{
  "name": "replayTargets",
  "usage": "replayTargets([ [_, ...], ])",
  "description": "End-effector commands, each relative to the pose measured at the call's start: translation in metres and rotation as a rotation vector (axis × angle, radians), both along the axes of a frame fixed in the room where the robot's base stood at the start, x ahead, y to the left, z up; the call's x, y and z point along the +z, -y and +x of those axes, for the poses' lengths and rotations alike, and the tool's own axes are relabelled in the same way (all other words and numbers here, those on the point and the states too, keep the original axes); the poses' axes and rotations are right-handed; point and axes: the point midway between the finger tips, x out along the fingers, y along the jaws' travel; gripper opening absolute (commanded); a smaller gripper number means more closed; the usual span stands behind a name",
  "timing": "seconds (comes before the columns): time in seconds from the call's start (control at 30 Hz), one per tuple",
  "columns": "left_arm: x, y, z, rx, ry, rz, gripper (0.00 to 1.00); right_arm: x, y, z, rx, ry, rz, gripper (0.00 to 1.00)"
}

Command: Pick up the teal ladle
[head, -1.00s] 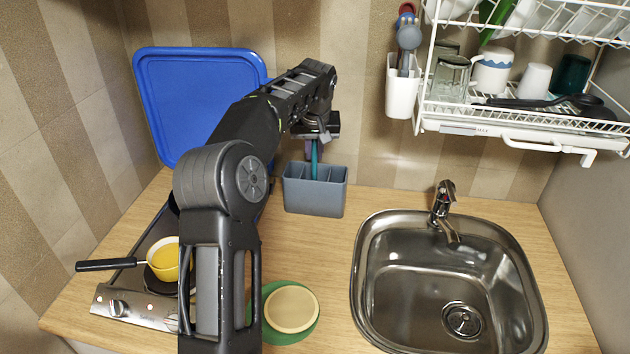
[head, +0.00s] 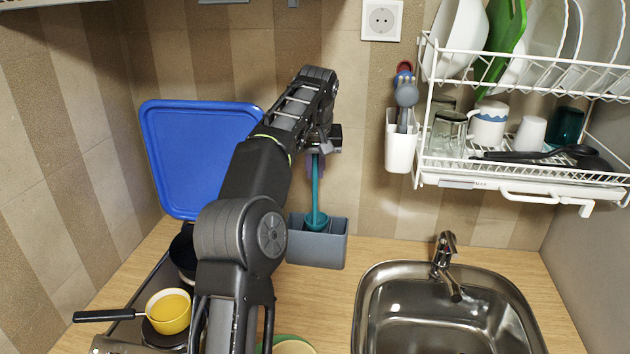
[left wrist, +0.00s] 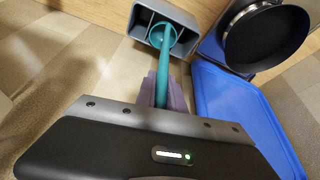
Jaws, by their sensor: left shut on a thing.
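The teal ladle (head: 316,192) hangs upright, bowl down, with its handle held in my left gripper (head: 318,150). Its bowl is at the top of the grey-blue utensil holder (head: 330,248), over the opening; I cannot tell whether it is fully clear of the rim. In the left wrist view, the ladle (left wrist: 162,62) runs from between the purple fingers of my left gripper (left wrist: 162,92) to the holder (left wrist: 185,18). The left gripper is shut on the handle. My right gripper is not in view.
A blue tray (head: 195,155) leans on the wall at left. The hob carries a yellow pan (head: 168,314) and a dark pan (head: 183,255). A dish rack (head: 520,180) and a white utensil cup (head: 400,150) hang at right, above the sink (head: 440,310). Counter between holder and sink is clear.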

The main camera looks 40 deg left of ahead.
Motion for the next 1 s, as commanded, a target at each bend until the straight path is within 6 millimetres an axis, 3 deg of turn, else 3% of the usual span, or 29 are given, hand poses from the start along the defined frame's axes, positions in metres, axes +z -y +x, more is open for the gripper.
replayTargets([
  [0.03, 0.019, 0.000, 0.001, 0.000, 0.003, 0.001, 0.00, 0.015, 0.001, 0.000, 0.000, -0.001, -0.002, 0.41],
  [0.07, 0.024, 0.000, 0.001, -0.001, 0.003, 0.002, 0.00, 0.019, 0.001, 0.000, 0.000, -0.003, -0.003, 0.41],
  [0.13, 0.010, 0.005, -0.008, -0.002, 0.002, 0.002, 0.00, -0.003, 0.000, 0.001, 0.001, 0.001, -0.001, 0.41],
  [0.37, 0.011, 0.021, -0.038, -0.003, 0.002, 0.000, 0.00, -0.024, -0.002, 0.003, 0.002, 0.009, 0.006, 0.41],
  [0.57, 0.009, 0.041, -0.074, -0.003, 0.001, 0.000, 0.00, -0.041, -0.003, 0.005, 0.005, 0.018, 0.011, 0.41],
  [0.8, 0.014, 0.071, -0.130, -0.003, 0.004, 0.000, 0.00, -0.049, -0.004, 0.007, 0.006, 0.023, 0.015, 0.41],
  [1.0, 0.015, 0.088, -0.161, 0.000, 0.002, 0.001, 0.00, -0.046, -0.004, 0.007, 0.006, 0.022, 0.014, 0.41],
])
